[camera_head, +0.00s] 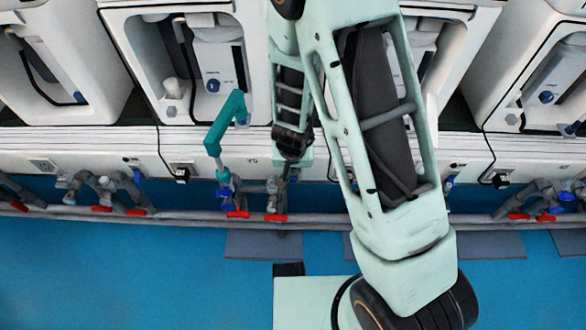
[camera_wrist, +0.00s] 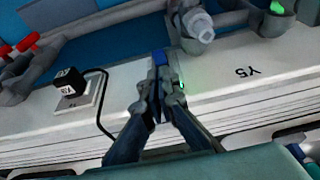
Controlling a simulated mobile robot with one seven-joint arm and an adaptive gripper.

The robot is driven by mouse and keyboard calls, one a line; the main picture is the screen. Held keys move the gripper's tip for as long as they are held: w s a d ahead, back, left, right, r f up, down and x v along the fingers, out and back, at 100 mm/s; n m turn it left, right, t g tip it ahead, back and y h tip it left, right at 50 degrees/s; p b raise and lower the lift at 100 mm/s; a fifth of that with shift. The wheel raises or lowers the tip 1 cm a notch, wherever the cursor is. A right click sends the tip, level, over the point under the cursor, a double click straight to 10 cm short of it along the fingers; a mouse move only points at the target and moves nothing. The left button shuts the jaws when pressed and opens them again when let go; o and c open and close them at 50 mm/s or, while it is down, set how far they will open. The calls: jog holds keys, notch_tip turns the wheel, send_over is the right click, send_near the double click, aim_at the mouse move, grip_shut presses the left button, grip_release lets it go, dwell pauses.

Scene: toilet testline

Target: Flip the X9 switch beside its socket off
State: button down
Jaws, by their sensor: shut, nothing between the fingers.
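In the wrist view my gripper (camera_wrist: 160,72) is shut and empty. Its fingertips are against or just in front of the white panel, near a small green light (camera_wrist: 182,85). A black plug (camera_wrist: 69,82) sits in a white wall socket (camera_wrist: 82,104) to the left of the fingers, with a black cable. I cannot make out an X9 label. The switch itself is not clear; the fingers may hide it. In the head view my gripper (camera_head: 287,172) hangs down at the panel, and my arm covers the area to its right.
A "Y5" label shows on the panel (camera_wrist: 215,95) right of the fingers. Grey pipes (camera_head: 160,216) with red-handled valves (camera_head: 238,214) run below the panel. A teal bent piece (camera_head: 225,125) stands left of my gripper. Toilet units line the top. The blue floor (camera_head: 120,275) is open at left.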

aim_at(293, 177)
jog(key=b+x, duration=0.1)
jog(key=x, duration=0.4)
jog(key=shift+b, duration=0.35)
jog(key=shift+a+f, duration=0.1)
jog(key=shift+s, duration=0.1)
